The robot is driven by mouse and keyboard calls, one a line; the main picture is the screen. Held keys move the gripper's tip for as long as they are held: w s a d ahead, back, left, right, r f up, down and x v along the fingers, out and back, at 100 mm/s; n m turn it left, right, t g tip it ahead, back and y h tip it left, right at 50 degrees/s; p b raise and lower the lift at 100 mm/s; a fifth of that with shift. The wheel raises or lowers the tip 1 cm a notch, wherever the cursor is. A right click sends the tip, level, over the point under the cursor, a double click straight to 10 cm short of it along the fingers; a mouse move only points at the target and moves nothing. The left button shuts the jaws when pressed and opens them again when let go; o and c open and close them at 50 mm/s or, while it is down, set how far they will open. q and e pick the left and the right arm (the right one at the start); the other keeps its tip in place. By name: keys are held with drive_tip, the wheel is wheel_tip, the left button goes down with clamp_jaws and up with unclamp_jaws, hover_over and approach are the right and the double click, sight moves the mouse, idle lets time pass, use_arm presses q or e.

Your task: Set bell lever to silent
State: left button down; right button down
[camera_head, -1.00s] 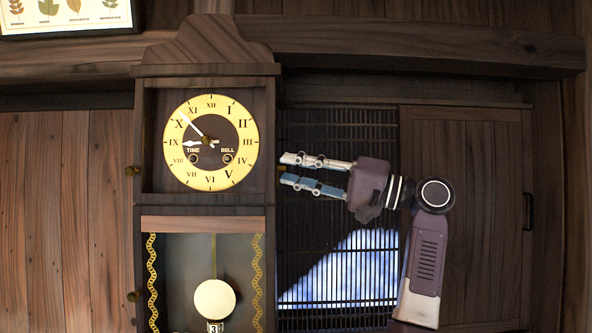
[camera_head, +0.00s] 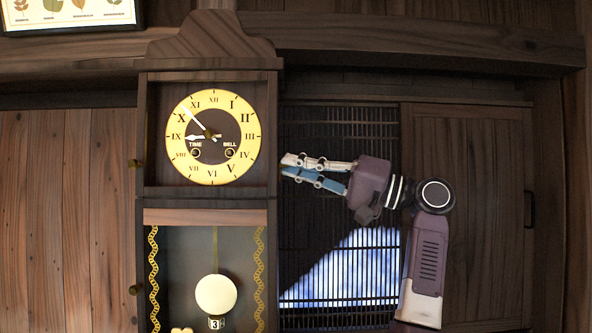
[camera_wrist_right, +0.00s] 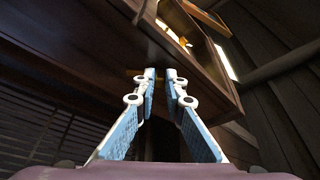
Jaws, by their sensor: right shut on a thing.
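The wall clock (camera_head: 207,75) has a round yellow dial (camera_head: 213,173) marked TIME and BELL. My right gripper (camera_head: 287,166) reaches in from the right, its fingertips at the clock's right side, level with the lower dial. Its fingers are drawn together on the small bell lever, which the fingertips mostly hide. The lever's exact angle cannot be told. My left gripper is out of view.
Small brass knobs (camera_head: 139,163) stick out on the clock's left side. A pendulum (camera_head: 216,294) hangs below the dial. A dark slatted panel (camera_head: 335,125) and a wooden door (camera_head: 465,190) stand behind my right arm. A framed picture (camera_head: 70,14) hangs at upper left.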

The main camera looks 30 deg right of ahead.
drive_tip(key=c, duration=2)
unclamp_jaws()
drive_tip(key=shift+d, duration=0.2)
drive_tip(key=v, duration=1.2)
drive_tip(key=shift+f, duration=0.1)
drive_tip(key=shift+o, duration=0.3)
